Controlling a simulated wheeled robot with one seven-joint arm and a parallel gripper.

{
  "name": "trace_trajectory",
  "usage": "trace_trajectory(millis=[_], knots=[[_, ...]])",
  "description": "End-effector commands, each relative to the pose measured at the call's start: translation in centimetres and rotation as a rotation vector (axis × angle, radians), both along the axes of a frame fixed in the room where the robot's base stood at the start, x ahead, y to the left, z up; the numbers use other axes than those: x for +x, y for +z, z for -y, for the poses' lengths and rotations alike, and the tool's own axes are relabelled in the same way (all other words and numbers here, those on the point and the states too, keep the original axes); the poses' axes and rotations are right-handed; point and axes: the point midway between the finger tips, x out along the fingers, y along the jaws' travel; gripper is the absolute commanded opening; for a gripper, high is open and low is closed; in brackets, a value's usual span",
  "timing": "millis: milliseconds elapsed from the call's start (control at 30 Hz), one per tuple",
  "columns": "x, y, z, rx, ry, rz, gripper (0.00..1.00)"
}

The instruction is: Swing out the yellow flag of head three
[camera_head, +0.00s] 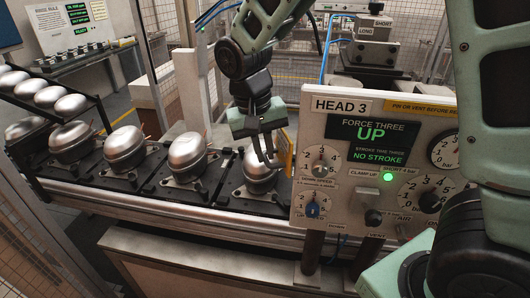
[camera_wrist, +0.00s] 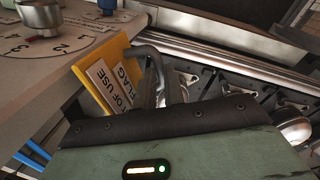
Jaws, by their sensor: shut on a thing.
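The yellow flag (camera_wrist: 92,91) carries white labels; I can read "OF USE" and "FLAG" in the wrist view. It stands at the left side of the HEAD 3 panel (camera_head: 318,128), and in the head view only a thin yellow strip of the flag (camera_head: 291,150) shows. My gripper (camera_head: 270,158) is at that side edge, fingers pointing down. The flag's hinge is hidden.
The panel has knobs, gauges, a green lamp (camera_head: 388,177) and a screen (camera_head: 370,142) reading "FORCE THREE UP". Several silver compressors (camera_head: 187,153) sit on black pallets along a conveyor (camera_head: 190,215) at left, one close below my gripper. A sign board (camera_head: 77,22) stands behind.

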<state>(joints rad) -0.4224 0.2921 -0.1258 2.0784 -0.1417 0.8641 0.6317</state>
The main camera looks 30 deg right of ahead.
Motion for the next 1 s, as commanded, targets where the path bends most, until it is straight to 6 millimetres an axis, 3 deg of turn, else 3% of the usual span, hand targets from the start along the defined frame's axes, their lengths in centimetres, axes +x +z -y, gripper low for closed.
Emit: trace_trajectory(millis=[500,1000], knots=[[-2.4,0.1,-2.5,0.001,0.494,0.004,0.0],[-5.2,0.2,-3.5,0.001,0.914,0.005,0.0]])
